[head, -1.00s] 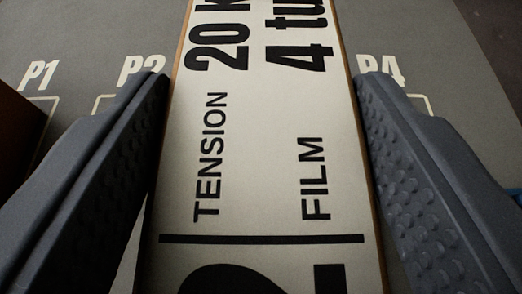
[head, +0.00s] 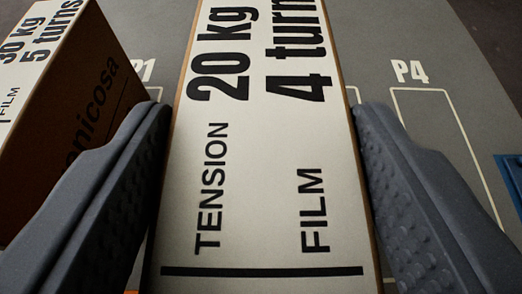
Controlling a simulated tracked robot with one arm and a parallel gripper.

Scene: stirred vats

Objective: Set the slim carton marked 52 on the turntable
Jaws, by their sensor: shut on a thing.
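My gripper (head: 260,110) is shut on a slim carton (head: 262,160), one finger on each long side. The carton has a white label with brown edges. It reads "TENSION 20 kg" and "FILM 4 turns" sideways. Its large number is out of the picture, so I cannot read 52 on it now. The carton runs from the bottom of the picture past the top edge, hiding the floor behind it. No turntable shows in this view.
Another brown carton (head: 75,105), labelled "30 kg" and "5 turns", stands at left, close to my left finger. The grey floor has white-outlined bays marked P1 (head: 142,71) and P4 (head: 412,71). A blue thing (head: 511,178) shows at the right edge.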

